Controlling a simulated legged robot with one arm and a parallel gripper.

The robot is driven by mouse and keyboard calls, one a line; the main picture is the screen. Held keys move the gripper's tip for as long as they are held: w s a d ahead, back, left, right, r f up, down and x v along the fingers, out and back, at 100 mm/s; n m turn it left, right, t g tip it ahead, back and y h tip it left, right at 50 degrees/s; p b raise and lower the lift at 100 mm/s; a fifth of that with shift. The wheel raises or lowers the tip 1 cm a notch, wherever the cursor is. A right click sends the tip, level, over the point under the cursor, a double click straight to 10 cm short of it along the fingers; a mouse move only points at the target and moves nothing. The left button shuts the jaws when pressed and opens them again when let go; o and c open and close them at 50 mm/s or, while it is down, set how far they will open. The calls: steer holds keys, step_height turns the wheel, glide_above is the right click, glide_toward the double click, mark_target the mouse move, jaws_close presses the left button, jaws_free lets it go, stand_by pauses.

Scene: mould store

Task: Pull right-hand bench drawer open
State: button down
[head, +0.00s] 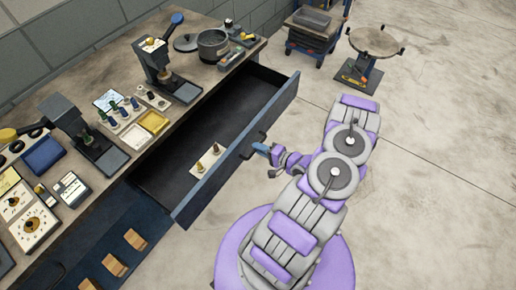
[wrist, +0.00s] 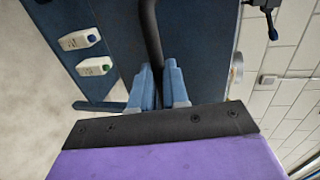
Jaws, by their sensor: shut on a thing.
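The right-hand bench drawer (head: 281,104) stands well out from the bench in the head view, its dark inside showing. A pale block with small brass-coloured pieces (head: 207,161) lies in it. My gripper (head: 262,149) is at the dark bar handle on the drawer's front. In the wrist view the blue fingers of my gripper (wrist: 161,88) are shut on the handle (wrist: 151,35), which runs up between them. The fingers hide the gripped part of the handle.
The bench top (head: 206,77) carries two presses, a grey pot (head: 212,45), trays and dials. A dark blue surface with wooden blocks (head: 114,265) lies at lower left. A round-topped stand (head: 376,41) and a cart (head: 313,33) stand behind. The floor at right is clear.

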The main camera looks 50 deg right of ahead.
steer(key=shift+d, duration=0.25)
steer(key=c, duration=1.5)
jaws_free()
steer(key=o, duration=0.4)
steer(key=shift+d+f, duration=0.15)
steer(key=shift+d, duration=0.1)
steer(key=shift+c, duration=0.2)
steer(key=p+v, duration=0.2)
steer(key=v, duration=1.5)
steer(key=shift+s, duration=0.2)
